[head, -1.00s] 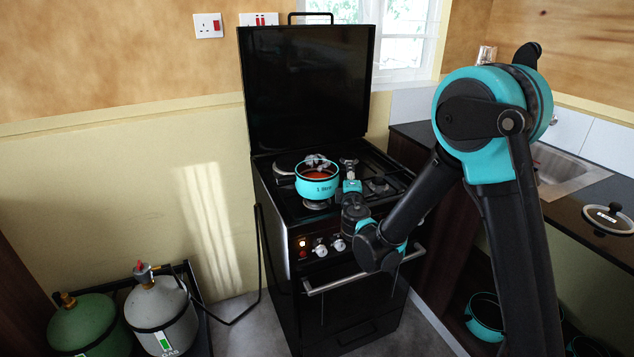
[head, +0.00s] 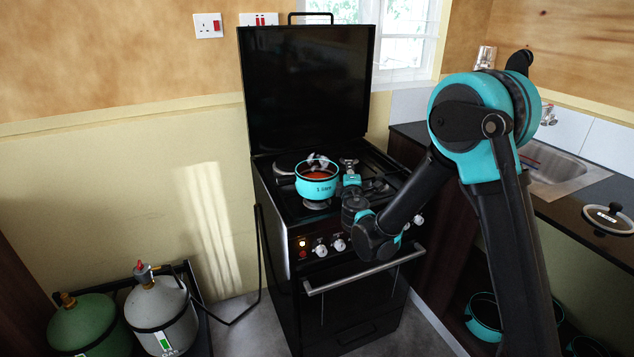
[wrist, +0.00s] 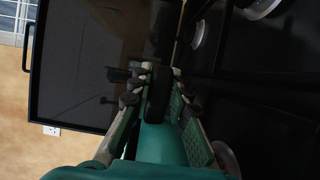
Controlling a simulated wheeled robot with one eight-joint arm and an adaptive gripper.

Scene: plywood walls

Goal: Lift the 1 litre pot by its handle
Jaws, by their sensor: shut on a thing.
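The 1 litre pot (head: 318,189) is a small teal pot with white lettering and orange-red contents. It appears upright over the front left burner of the black cooker. I cannot tell whether its base touches the burner. My gripper (head: 349,164) is at the pot's right side in the head view, where its fingers hide the grip. In the wrist view my gripper (wrist: 150,88) has its fingers on both sides of a dark bar, which looks like the pot's handle (wrist: 158,92), and is shut on it.
The cooker's raised black lid (head: 308,90) stands behind the hob. Knobs and an oven rail (head: 365,273) are at the front. A counter with a sink (head: 558,170) and a loose glass lid (head: 607,217) is at right. Gas bottles (head: 162,315) stand at lower left.

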